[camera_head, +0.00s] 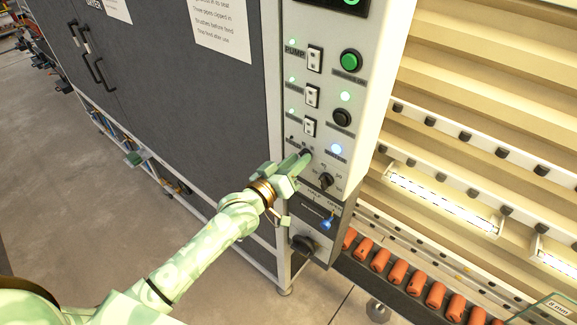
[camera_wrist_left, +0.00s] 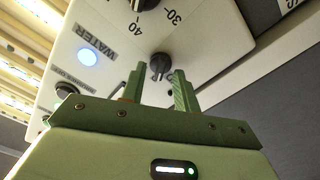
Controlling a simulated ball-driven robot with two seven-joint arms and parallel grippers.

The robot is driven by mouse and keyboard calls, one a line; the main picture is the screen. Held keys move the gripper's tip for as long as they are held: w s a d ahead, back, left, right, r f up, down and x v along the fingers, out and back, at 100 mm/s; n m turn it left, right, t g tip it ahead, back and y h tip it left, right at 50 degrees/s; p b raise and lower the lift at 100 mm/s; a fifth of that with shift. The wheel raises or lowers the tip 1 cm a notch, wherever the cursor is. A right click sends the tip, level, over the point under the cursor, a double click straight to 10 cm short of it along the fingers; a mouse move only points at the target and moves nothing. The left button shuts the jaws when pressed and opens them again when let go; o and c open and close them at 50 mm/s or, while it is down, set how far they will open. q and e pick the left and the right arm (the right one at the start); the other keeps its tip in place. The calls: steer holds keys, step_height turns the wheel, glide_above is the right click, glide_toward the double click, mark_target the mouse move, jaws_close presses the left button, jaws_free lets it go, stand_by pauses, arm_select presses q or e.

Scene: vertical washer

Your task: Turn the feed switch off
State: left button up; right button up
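My left gripper (camera_wrist_left: 158,86) is open, with one green finger on either side of the switch's line. The fingertips are close to it; I cannot tell if they touch. In the head view the left gripper (camera_head: 303,160) reaches the panel's left part and mostly hides this switch. My right gripper is not in view.
A numbered dial (camera_head: 326,181) sits just below the gripper, with a blue-handled lever (camera_head: 327,223) lower. The lit water light (camera_head: 337,149) is to the right. Several rocker switches (camera_head: 311,127) and a green button (camera_head: 351,61) are above. Orange rollers (camera_head: 397,272) lie right of the panel.

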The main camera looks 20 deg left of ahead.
arm_select(q)
steer(key=b+v, duration=0.2)
steer(key=v, duration=1.4)
steer(key=shift+b, duration=0.35)
steer(key=shift+s, duration=0.1)
